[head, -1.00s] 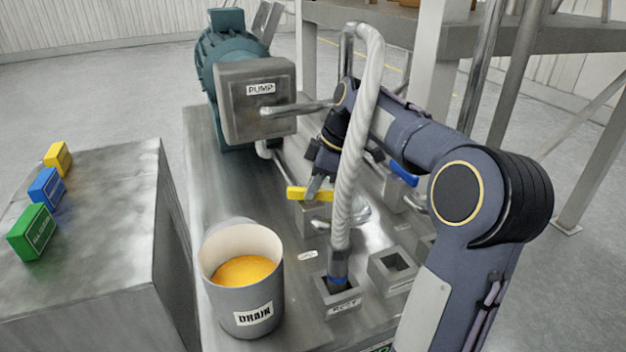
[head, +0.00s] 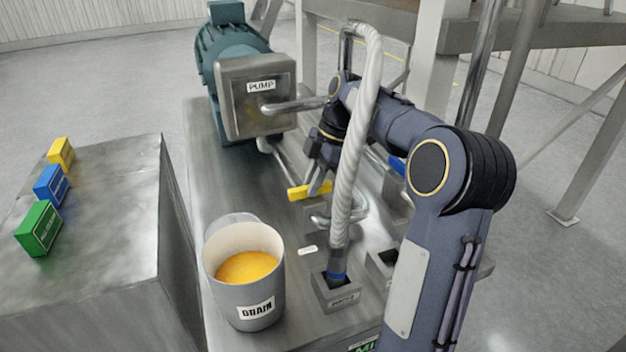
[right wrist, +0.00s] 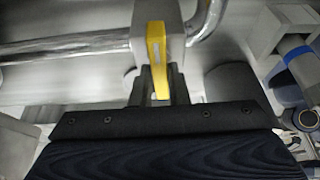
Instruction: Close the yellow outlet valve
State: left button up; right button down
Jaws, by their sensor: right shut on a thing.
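The yellow valve handle (head: 304,191) sits low on the pipework behind the ribbed hose, and its left end sticks out. In the right wrist view the yellow handle (right wrist: 157,58) points from its grey valve body (right wrist: 158,14) toward my gripper. My right gripper (head: 322,184) comes down from above and is shut on the yellow handle. Its two fingers (right wrist: 158,92) lie on both sides of the handle's end. The hose hides part of the gripper and of the valve in the head view. My left gripper is not in view.
A white ribbed hose (head: 357,150) hangs just in front of my right gripper and ends in a square socket. A drain bucket (head: 230,295) with orange liquid stands at front left. A pump (head: 258,98) is behind. Colored blocks (head: 40,228) lie on the left table.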

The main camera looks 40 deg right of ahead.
aim_at(326, 182)
jog(key=c, duration=1.4)
grip_release()
jog(key=v, duration=0.8)
jog(key=shift+f, duration=0.1)
